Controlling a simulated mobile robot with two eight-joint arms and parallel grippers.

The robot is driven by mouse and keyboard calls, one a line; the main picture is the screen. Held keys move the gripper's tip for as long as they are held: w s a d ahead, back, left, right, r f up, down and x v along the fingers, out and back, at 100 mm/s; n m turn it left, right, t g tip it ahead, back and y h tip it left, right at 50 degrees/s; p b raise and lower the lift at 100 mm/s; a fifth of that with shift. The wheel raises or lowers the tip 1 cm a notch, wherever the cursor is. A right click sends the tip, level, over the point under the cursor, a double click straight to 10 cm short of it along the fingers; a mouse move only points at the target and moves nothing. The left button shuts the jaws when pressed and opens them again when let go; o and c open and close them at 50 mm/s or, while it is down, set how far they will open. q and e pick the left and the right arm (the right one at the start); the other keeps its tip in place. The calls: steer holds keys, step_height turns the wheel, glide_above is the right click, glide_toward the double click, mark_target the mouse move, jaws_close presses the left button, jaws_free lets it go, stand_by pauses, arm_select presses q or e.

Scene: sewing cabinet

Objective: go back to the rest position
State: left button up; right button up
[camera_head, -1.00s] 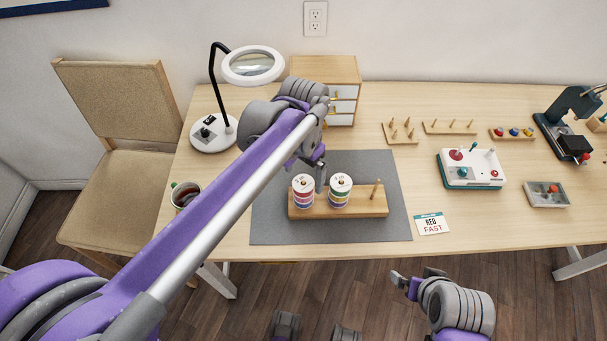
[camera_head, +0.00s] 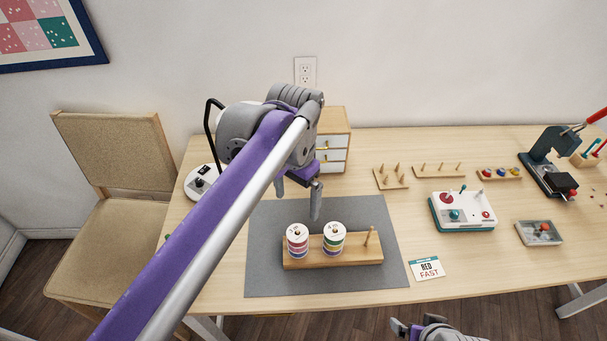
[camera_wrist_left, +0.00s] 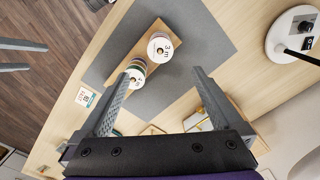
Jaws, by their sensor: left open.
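My left gripper (camera_head: 298,192) is open and empty, raised above the grey mat, behind the spool rack in the head view. In the left wrist view its two fingers (camera_wrist_left: 160,105) are spread apart, with the mat and rack seen beyond them. The wooden rack (camera_head: 355,255) stands on the grey mat (camera_head: 270,280). It bears two stacks of coloured spools, a left stack (camera_head: 297,240) and a right stack (camera_head: 334,238), and one bare peg at its right end. My right gripper (camera_head: 405,328) is partly in view at the bottom edge; its jaws are too unclear to judge.
A magnifier lamp's base (camera_head: 201,182) and a small drawer cabinet (camera_head: 333,150) stand behind my left arm. A card (camera_head: 427,268) lies right of the mat. Peg boards, a control box (camera_head: 462,211) and a grey tray (camera_head: 540,233) occupy the table's right side. A chair (camera_head: 115,245) stands left.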

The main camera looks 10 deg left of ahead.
arm_select(q)
steer(key=s+a+f+n+t+p, duration=0.2)
steer(key=s+a+f+p, duration=0.1)
steer(key=s, duration=0.4)
steer(key=s+a+f+n+t+p, duration=0.3)
steer(key=s+f, duration=0.2)
steer(key=s, duration=0.2)
steer(key=shift+a+f, duration=0.2)
steer(key=shift+a, duration=0.1)
stand_by(0.5)
